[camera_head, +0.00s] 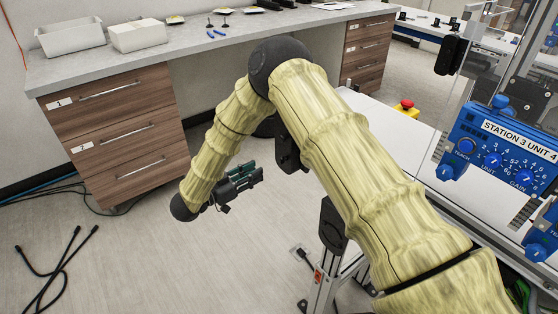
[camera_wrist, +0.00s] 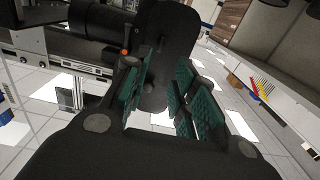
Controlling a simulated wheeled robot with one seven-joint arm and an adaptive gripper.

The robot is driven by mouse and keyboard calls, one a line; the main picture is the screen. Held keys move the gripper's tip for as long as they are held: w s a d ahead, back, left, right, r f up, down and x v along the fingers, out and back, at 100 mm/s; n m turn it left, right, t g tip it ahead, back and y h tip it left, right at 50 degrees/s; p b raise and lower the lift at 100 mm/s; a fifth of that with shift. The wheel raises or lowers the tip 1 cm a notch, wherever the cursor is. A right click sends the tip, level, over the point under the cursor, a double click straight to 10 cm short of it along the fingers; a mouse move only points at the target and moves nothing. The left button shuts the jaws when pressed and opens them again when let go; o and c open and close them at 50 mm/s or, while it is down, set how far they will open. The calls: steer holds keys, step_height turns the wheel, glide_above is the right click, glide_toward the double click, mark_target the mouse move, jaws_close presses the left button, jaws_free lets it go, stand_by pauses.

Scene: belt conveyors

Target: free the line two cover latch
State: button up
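My gripper (camera_head: 243,179) hangs over the open floor between the drawer bench and the white machine table, apart from both. In the wrist view its green-padded fingers (camera_wrist: 160,98) stand apart with nothing seen between them, so it is open and empty. At the right of the head view is a clear cover panel (camera_head: 455,100) on a metal frame, with a black fitting (camera_head: 450,55) near its upper part. I cannot tell whether this fitting is a latch. No line two marking is readable, and my arm hides part of the machine.
A red emergency button (camera_head: 406,107) stands on the white table (camera_head: 385,118). A grey workbench (camera_head: 215,48) with wooden drawers holds pale bins. Black cables (camera_head: 55,262) lie on the floor at left.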

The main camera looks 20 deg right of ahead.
mark_target(283, 160)
steer(key=p+x, duration=0.2)
steer(key=x, duration=0.8)
steer(key=shift+d, duration=0.4)
steer(key=shift+r, duration=0.1)
jaws_close()
